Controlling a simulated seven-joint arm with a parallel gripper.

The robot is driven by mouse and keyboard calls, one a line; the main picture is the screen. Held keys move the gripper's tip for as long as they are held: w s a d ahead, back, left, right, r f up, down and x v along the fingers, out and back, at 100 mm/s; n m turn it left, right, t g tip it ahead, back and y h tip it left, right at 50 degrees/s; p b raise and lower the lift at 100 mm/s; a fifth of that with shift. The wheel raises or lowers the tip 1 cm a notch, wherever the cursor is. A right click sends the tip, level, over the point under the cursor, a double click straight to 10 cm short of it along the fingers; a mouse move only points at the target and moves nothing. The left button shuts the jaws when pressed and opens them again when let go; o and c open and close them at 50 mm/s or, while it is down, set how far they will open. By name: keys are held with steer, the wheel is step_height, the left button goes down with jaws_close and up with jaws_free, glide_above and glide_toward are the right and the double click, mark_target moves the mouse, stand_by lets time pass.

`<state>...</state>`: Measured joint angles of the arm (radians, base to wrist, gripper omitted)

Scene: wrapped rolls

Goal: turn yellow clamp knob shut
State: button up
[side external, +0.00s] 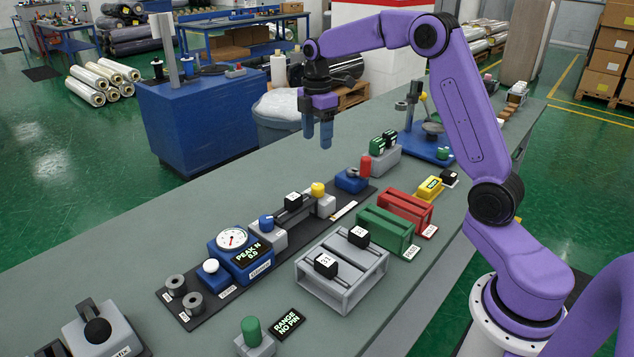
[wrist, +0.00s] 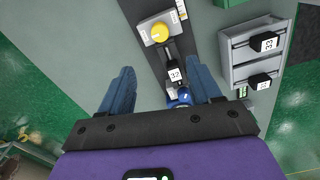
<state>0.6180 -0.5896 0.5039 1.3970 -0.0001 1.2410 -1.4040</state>
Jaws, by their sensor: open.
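The yellow clamp knob (side external: 318,189) sits on a grey block (side external: 326,206) on the black base strip on the bench. In the wrist view the yellow knob (wrist: 160,33) is at the top, beyond my fingertips, with a pale mark on its top. My gripper (side external: 317,141) is open and empty, pointing down, well above the bench and apart from the knob. In the wrist view the fingers of my gripper (wrist: 161,80) are spread wide. Between them show a black block marked 32 (wrist: 174,73) and part of a blue knob (wrist: 184,97).
A gauge unit (side external: 238,245) reading "PEAK N 0.0" stands on the same strip. A grey two-slot rack (side external: 342,271), green rack (side external: 387,230) and red rack (side external: 405,207) stand to the right. A blue unit with a red post (side external: 352,181) is close behind the knob.

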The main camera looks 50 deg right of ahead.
mark_target(317, 186)
step_height(317, 186, down, 14)
steer(key=shift+f, duration=0.15)
stand_by(0.3)
steer(key=c, duration=1)
